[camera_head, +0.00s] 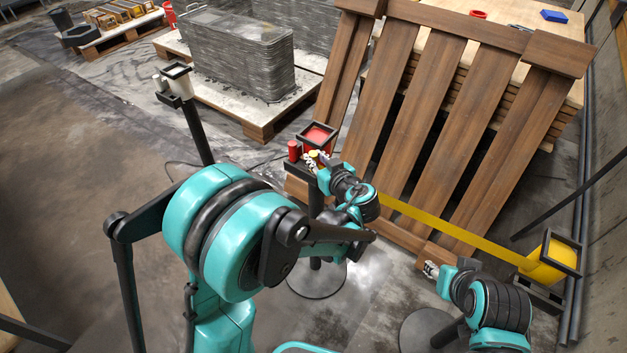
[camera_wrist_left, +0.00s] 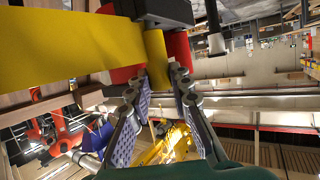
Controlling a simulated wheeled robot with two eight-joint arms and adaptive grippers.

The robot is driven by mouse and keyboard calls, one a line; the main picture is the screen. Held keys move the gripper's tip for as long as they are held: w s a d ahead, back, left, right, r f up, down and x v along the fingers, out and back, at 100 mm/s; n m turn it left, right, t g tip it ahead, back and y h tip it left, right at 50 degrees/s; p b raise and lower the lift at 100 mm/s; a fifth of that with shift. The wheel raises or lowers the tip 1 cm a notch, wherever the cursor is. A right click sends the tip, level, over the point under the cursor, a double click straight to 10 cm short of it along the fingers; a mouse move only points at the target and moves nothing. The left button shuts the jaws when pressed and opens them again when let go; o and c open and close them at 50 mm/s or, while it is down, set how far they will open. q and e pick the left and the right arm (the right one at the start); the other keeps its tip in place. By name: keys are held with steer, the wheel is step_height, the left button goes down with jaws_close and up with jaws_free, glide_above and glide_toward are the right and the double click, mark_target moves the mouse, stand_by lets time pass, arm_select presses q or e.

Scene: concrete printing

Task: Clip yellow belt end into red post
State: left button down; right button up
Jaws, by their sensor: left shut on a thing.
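The yellow belt (camera_head: 450,229) runs from the yellow post (camera_head: 546,262) at the right across the front of the slatted wooden panel toward my left gripper (camera_head: 315,161). The red post (camera_head: 317,136) has a black square frame on top and a red cylinder at its left side. My left gripper is at the post's near side, just below the frame. In the left wrist view its fingers (camera_wrist_left: 163,78) are shut on the yellow belt end (camera_wrist_left: 155,55), with red parts of the post right behind it. Whether the end sits inside the clip is hidden. My right gripper (camera_head: 431,269) is by the panel's lower edge, its fingers too small to judge.
The slatted wooden panel (camera_head: 449,110) leans behind the belt. A white post (camera_head: 179,84) with a black frame stands at the left. A grey layered concrete block (camera_head: 240,55) sits on a pallet behind. The floor at left is clear.

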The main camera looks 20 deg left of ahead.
arm_select(q)
steer(key=c, duration=1.3)
jaws_free()
steer(key=shift+w+f, duration=0.1)
steer(key=shift+f, duration=0.1)
steer(key=v, duration=1.2)
steer(key=s+a+f+m+g+h, duration=0.25)
steer(key=s+a, duration=0.25)
steer(key=a, duration=0.3)
steer(key=s+m+g+h, duration=0.1)
steer(key=s+m+h, duration=0.4)
steer(key=s, duration=0.6)
steer(key=shift+a+f+h, duration=0.2)
steer(key=shift+f+h, duration=0.25)
steer(key=shift+h, duration=0.3)
